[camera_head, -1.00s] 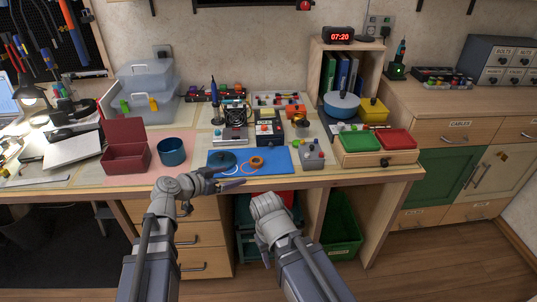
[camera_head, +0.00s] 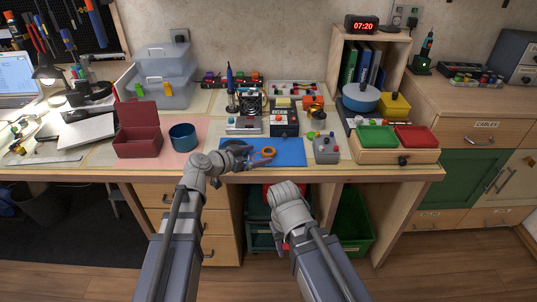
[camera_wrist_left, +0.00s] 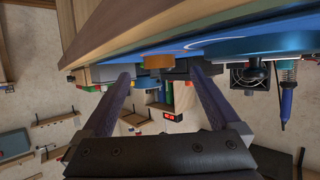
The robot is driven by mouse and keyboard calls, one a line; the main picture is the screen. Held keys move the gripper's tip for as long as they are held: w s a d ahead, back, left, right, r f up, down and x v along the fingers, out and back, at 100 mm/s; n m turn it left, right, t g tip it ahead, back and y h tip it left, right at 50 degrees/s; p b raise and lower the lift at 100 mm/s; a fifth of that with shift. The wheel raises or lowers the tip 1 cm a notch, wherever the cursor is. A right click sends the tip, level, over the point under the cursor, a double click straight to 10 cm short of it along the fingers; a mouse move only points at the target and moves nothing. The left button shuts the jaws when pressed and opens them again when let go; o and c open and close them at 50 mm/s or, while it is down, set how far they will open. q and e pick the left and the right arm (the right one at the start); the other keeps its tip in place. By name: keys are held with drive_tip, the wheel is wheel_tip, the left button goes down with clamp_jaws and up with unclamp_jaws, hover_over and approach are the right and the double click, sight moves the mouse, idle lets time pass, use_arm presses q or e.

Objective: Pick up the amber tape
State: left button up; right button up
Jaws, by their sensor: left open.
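The amber tape (camera_head: 268,152) is a small orange roll lying flat on the blue mat (camera_head: 291,147). My left gripper (camera_head: 259,160) is low at the mat's front edge, just in front of the tape. In the left wrist view the picture is upside down. There the two dark fingers of the left gripper (camera_wrist_left: 161,72) are spread, and the amber tape (camera_wrist_left: 157,62) appears between and beyond their tips. The fingers do not appear to touch it. My right arm hangs in front of the bench; its gripper (camera_head: 285,246) is mostly hidden and its jaws cannot be made out.
A dark blue roll (camera_head: 238,146) lies left of the tape, partly behind my left arm. A grey control box (camera_head: 326,150) stands right of the mat. A blue cup (camera_head: 183,137) and a red box (camera_head: 138,140) stand to the left. Instruments fill the space behind the mat.

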sight(272, 151)
use_arm(q)
drive_tip(key=b+x, duration=0.1)
drive_tip(key=x, duration=0.3)
drive_tip(key=shift+r, duration=0.1)
drive_tip(key=shift+s, duration=0.1)
drive_tip(key=shift+c, duration=0.3)
drive_tip(key=c, duration=1.4)
